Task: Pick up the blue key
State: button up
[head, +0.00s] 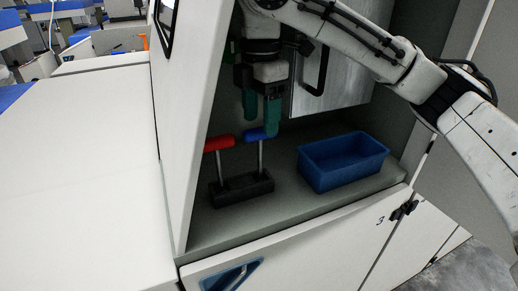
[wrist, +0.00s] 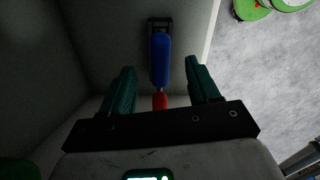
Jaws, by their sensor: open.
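The blue key (head: 259,134) has a blue handle on a thin metal shaft and stands upright in a black holder (head: 242,188) inside the cabinet. The red key (head: 218,143) stands to its left in the same holder. My gripper (head: 261,112) points down just above the blue handle, its two green fingers apart and empty; one finger overlaps the handle in the picture. In the wrist view the blue key's handle (wrist: 161,60) lies between the line of my fingers (wrist: 161,82), beyond them, with part of the red key (wrist: 160,101) below it. I cannot tell whether a finger touches the handle.
A blue open bin (head: 343,172) sits on the cabinet floor to the right of the holder. A white cabinet wall (head: 190,110) stands close on the left. A metal panel with a black handle (head: 318,70) is behind my gripper. Bare cabinet floor lies in front.

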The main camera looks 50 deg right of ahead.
aim_at(261, 139)
jog(key=shift+f, duration=3.9)
jog(key=shift+c, duration=0.4)
grip_shut()
